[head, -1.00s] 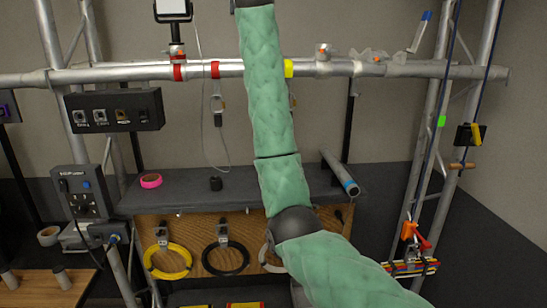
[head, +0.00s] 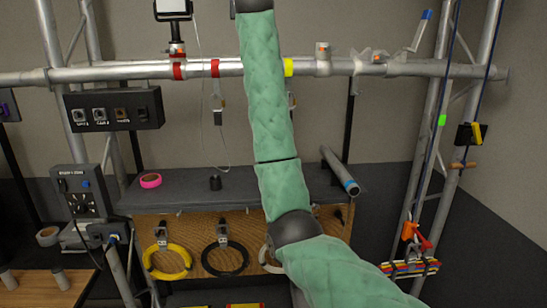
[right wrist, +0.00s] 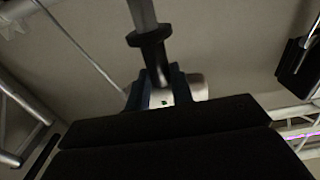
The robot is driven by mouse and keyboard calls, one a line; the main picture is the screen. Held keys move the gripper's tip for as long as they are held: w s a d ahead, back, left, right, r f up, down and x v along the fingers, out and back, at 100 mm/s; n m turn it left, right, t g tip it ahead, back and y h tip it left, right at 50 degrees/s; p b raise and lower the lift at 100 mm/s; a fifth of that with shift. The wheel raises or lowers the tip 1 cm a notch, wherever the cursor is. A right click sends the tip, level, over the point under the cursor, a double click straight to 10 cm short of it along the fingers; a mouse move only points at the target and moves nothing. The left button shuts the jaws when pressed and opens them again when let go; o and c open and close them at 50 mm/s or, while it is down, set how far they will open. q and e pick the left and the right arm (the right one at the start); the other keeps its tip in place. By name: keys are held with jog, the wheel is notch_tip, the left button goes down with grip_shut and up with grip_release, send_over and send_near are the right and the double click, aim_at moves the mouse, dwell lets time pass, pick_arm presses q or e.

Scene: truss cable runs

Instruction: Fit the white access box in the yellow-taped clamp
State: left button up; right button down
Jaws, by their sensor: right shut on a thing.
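Yellow tape (head: 288,67) marks the truss bar just right of my right arm's green sleeve, which crosses in front of the bar. The clamp at the tape is mostly hidden by the sleeve. My right gripper is above the top edge of the head view. In the right wrist view, my right gripper (right wrist: 158,91) has dark blue fingers on either side of a white piece with a small dark mark, likely the white access box (right wrist: 161,98). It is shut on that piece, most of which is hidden. My left gripper is in neither view.
The truss bar (head: 120,73) crosses the view, with red tape bands (head: 215,68) to the left of my arm. A thin cable (head: 203,60) hangs there. A grey pole with a black collar (right wrist: 149,37) is close ahead in the wrist view. A shelf (head: 190,185) is below.

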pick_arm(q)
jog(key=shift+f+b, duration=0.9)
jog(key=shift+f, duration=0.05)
pick_arm(e)
jog(key=shift+f, duration=1.6)
jog(key=c, duration=1.1)
grip_release()
jog(key=shift+c, duration=0.2)
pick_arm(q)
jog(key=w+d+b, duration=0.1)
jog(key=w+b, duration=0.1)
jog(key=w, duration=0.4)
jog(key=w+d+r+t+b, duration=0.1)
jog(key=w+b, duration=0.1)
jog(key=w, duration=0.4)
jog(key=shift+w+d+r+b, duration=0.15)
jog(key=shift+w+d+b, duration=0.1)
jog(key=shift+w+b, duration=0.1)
pick_arm(e)
jog(key=s, duration=0.7)
jog(key=shift+s+d, duration=0.2)
jog(key=shift+s, duration=0.2)
jog(key=shift+f, duration=0.15)
